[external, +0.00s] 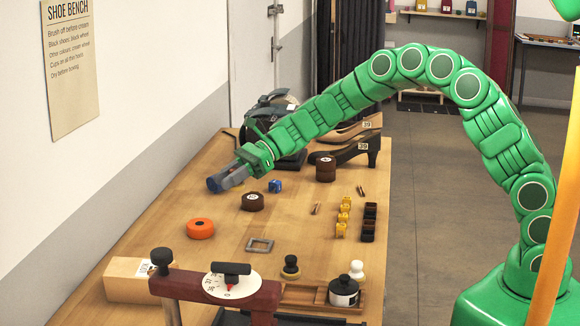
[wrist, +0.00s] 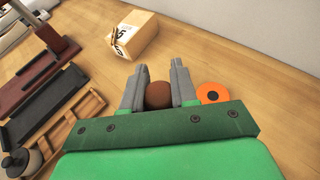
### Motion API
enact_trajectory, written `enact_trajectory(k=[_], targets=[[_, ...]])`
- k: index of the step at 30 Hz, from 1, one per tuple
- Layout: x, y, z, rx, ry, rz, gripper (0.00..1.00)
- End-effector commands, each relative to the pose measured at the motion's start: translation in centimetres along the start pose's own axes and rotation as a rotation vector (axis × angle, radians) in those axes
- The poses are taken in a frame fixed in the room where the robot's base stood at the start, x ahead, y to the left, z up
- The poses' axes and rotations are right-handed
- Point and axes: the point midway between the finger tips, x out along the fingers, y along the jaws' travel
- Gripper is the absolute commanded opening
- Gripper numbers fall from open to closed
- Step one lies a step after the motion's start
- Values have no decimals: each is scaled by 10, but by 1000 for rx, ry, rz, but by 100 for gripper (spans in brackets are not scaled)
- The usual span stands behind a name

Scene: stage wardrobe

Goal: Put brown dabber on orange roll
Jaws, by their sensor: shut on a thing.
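My gripper (wrist: 154,76) is shut on the brown dabber (wrist: 158,95), whose round brown top shows between the two grey fingers in the wrist view. The orange roll (wrist: 212,93) lies just right of the right finger there, with a dark hole in its middle. In the external view my gripper (external: 225,180) is held above the table, up and to the right of the orange roll (external: 201,228), which lies flat with nothing on it. I cannot make out the dabber in the external view. Its lower part is hidden in the wrist view.
A dark brown roll (external: 252,203) and a blue cube (external: 275,186) lie right of my gripper. A pale box (external: 125,280) and a red-brown stand (external: 230,300) are at the near end. A grey square frame (external: 260,245) lies right of the orange roll. Shoes (external: 350,150) stand farther back.

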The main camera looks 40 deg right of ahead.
Motion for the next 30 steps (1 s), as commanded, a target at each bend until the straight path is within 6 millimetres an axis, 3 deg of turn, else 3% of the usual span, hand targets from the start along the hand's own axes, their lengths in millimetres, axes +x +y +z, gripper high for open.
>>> enact_trajectory(k=[17, 30], targets=[[43, -51, -14, -2, 3, -1, 0], [75, -77, -44, 0, 3, 1, 0]])
